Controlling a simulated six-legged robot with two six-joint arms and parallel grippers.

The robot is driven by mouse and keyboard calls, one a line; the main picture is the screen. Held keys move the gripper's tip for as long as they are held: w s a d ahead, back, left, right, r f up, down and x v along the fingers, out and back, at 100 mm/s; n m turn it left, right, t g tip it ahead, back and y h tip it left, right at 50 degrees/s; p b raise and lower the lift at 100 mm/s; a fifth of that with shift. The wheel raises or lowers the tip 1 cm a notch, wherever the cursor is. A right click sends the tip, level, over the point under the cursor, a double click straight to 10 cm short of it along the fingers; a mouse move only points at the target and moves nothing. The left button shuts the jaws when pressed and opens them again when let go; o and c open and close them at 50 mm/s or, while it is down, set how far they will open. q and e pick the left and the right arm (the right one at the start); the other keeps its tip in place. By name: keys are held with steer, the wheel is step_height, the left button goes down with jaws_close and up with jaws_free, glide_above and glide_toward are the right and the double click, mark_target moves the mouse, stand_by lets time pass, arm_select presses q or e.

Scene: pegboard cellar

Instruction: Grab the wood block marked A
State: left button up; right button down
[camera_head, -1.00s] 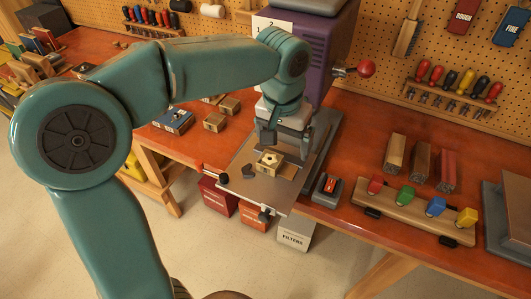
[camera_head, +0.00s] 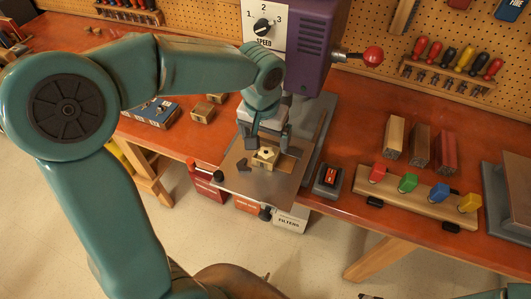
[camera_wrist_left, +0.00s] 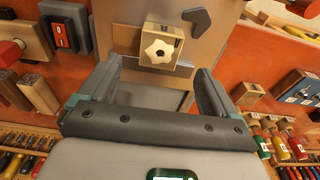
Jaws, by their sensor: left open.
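A light wood block with a pale star-shaped knob (camera_head: 265,157) sits on the grey metal plate of the purple machine; it also shows in the left wrist view (camera_wrist_left: 160,45). I see no letter A on it. Two small wood blocks (camera_head: 203,111) (camera_head: 217,97) lie on the bench left of the plate, also without a readable letter. My left gripper (camera_head: 266,139) is open above the knobbed block. In the left wrist view its fingers (camera_wrist_left: 158,70) are spread, with the knobbed block beyond them and nothing between them. My right gripper is out of view.
The purple machine (camera_head: 308,55) with a red-ball lever (camera_head: 373,56) stands behind the plate (camera_head: 240,180). A switch box (camera_head: 329,179) and a wooden rack with coloured pieces (camera_head: 415,199) are to the right.

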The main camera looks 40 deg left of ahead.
mark_target(267, 152)
arm_select(q)
steer(key=shift+a+f, duration=0.2)
steer(key=shift+f, duration=0.2)
steer(key=f, duration=0.3)
steer(key=f+p, duration=0.1)
steer(key=f, duration=0.1)
steer(key=shift+w+f, duration=0.2)
steer(key=shift+w, duration=0.15)
steer(key=shift+d+r, duration=0.1)
steer(key=shift+d, duration=0.1)
steer(key=shift+c, duration=0.6)
steer(key=c, duration=0.5)
steer(key=shift+a, duration=0.15)
steer(key=c, duration=0.5)
steer(key=shift+c, duration=0.2)
